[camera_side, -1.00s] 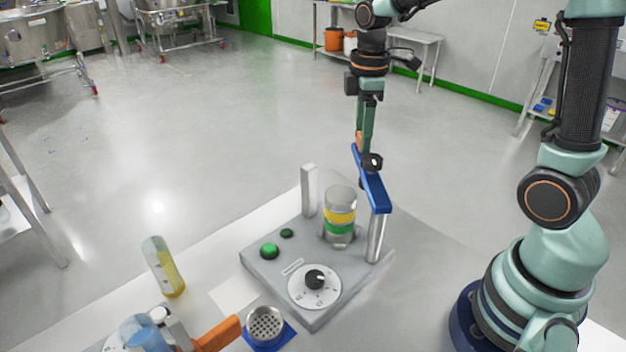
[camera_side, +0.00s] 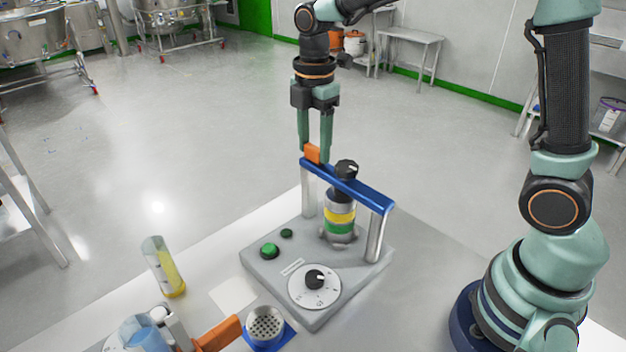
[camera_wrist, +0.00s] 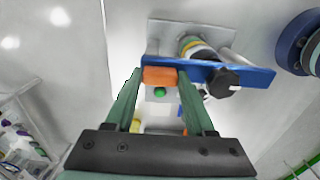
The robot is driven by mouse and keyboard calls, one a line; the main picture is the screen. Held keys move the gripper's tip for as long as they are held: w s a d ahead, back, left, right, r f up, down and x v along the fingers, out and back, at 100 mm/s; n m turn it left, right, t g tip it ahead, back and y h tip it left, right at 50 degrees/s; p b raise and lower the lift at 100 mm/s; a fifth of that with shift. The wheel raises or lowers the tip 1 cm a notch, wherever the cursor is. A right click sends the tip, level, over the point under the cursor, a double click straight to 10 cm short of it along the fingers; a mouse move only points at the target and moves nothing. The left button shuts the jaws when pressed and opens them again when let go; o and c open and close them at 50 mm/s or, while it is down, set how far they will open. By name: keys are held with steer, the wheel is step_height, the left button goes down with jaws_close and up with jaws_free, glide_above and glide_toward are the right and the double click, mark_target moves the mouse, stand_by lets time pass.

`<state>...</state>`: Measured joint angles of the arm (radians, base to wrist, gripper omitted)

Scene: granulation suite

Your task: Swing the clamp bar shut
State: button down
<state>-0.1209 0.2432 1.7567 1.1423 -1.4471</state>
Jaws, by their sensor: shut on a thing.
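The blue clamp bar (camera_side: 350,186) spans the two grey posts of the machine, above the jar (camera_side: 340,217) with yellow and green bands. Its orange end grip (camera_side: 313,153) is at the left post (camera_side: 308,192). A black knob (camera_side: 346,169) sits on the bar over the jar. My gripper (camera_side: 314,156) points down, with its fingers shut on the orange grip. In the wrist view the orange grip (camera_wrist: 160,76) lies between my fingertips, and the blue bar (camera_wrist: 255,77) runs right. Whether the bar touches the left post top I cannot tell.
The machine's grey base (camera_side: 262,266) carries a dial (camera_side: 314,286) and green buttons (camera_side: 270,250). A tilted vial (camera_side: 163,266) of yellow material, a metal sieve cup (camera_side: 266,327) and an orange handle (camera_side: 217,334) are front left.

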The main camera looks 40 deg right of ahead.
steer(key=shift+a+r, duration=0.15)
steer(key=shift+a, duration=0.15)
steer(key=shift+c, duration=1.4)
jaws_free()
steer(key=shift+o, duration=0.2)
steer(key=shift+d, duration=0.1)
step_height(320, 180, up, 12)
